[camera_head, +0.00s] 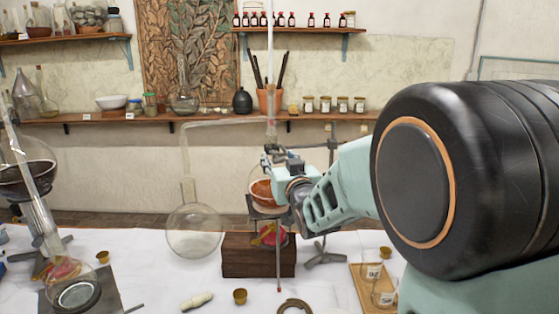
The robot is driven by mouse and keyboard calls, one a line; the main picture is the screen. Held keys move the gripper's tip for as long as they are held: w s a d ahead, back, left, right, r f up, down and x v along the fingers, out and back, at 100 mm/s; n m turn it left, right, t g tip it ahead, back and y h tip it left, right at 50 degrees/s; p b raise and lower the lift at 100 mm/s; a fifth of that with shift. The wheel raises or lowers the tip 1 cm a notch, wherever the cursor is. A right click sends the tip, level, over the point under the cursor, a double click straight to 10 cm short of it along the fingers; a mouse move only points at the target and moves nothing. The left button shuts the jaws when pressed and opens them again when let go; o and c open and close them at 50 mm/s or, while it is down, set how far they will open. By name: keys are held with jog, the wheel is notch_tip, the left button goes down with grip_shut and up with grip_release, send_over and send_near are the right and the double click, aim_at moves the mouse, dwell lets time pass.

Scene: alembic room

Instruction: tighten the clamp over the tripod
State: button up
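A dark tripod (251,211) stands by a dark wooden block, with a copper-brown bowl (262,193) in it, near the middle of the table. A clear round vessel rises above the bowl. My gripper (279,163) is just above and right of the bowl, at the end of my teal arm, which comes in from the right. The clamp is not clearly distinguishable; it seems to lie among the dark and pale parts around my gripper. My wrist and fingers overlap that place, so whether I touch or hold it cannot be told.
A stand's upright (332,150) is behind my arm. A round glass flask (193,232) with a bent tube is left of the wooden block (258,258). A wooden tray (366,290) is at right front. Glassware crowds the left. Small cups lie on the table.

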jog(key=shift+s, duration=0.1)
jog(key=v, duration=0.7)
jog(key=shift+s, duration=0.15)
